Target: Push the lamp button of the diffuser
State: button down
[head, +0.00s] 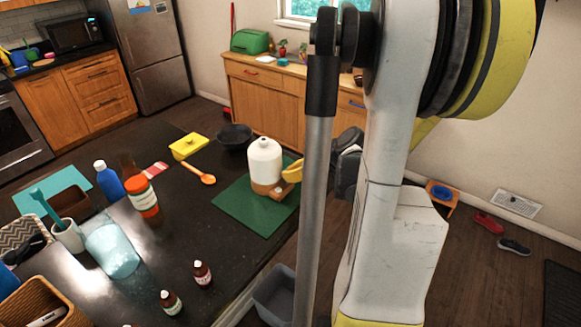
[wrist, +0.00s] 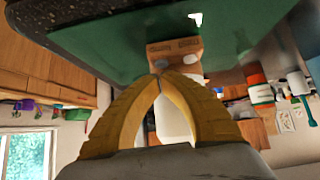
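The diffuser has a white bottle-shaped top (head: 264,160) and a wooden base (head: 266,189). It stands upright on a green mat on the dark counter. My gripper (head: 288,180) is at the diffuser's right side, low by the base. In the wrist view, which is upside down, the yellow fingertips (wrist: 158,75) meet and point at the wooden base (wrist: 174,47). A pale round button (wrist: 190,59) shows on the base just right of the tips. Another pale spot is partly hidden behind the tips. I cannot tell whether the tips touch the base. The white top shows between the fingers.
On the counter are a black bowl (head: 234,137), a yellow butter dish (head: 188,146), an orange spoon (head: 200,175) and several bottles left of the green mat (head: 240,211). A grey bin (head: 274,295) stands below the counter's near right edge.

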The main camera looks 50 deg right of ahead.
jog(key=shift+f, duration=0.3)
